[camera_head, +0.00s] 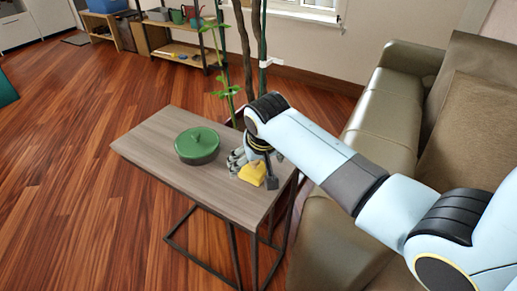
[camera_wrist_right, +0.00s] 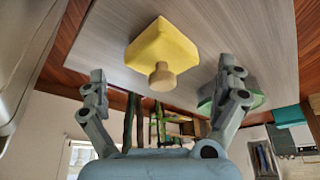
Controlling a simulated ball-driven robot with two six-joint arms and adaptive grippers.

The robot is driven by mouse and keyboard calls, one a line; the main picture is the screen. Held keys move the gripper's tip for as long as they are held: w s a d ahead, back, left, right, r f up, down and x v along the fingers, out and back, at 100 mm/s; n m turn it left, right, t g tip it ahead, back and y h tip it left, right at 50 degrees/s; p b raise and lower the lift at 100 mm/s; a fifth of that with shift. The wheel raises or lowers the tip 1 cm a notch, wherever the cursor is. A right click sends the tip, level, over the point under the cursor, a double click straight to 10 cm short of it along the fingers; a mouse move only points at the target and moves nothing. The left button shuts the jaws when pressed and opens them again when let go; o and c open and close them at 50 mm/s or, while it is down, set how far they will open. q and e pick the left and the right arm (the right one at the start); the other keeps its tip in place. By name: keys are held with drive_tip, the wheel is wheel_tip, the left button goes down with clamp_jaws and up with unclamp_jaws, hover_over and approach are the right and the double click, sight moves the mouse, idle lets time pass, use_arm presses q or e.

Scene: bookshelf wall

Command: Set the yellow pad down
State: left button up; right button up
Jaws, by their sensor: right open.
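The yellow pad (camera_head: 254,172) lies on the wooden side table (camera_head: 160,137), near its right end. In the right wrist view the yellow pad (camera_wrist_right: 163,48) shows a round tan knob on it and sits on the grey wood top. My right gripper (camera_head: 256,166) is at the pad in the head view, partly hiding it. In the right wrist view its two fingers (camera_wrist_right: 164,82) are spread wide to either side of the pad, with visible gaps and nothing between them held. My left gripper is not in view.
A green lidded pot (camera_head: 198,146) stands on the table just left of the pad. A brown sofa (camera_head: 385,110) is close on the right. A plant (camera_head: 228,92) rises behind the table. The table's left part is clear.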

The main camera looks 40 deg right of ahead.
drive_tip(key=p+v, duration=0.2)
drive_tip(key=v, duration=0.7)
drive_tip(key=shift+r, duration=0.2)
drive_tip(key=shift+s+f, duration=0.1)
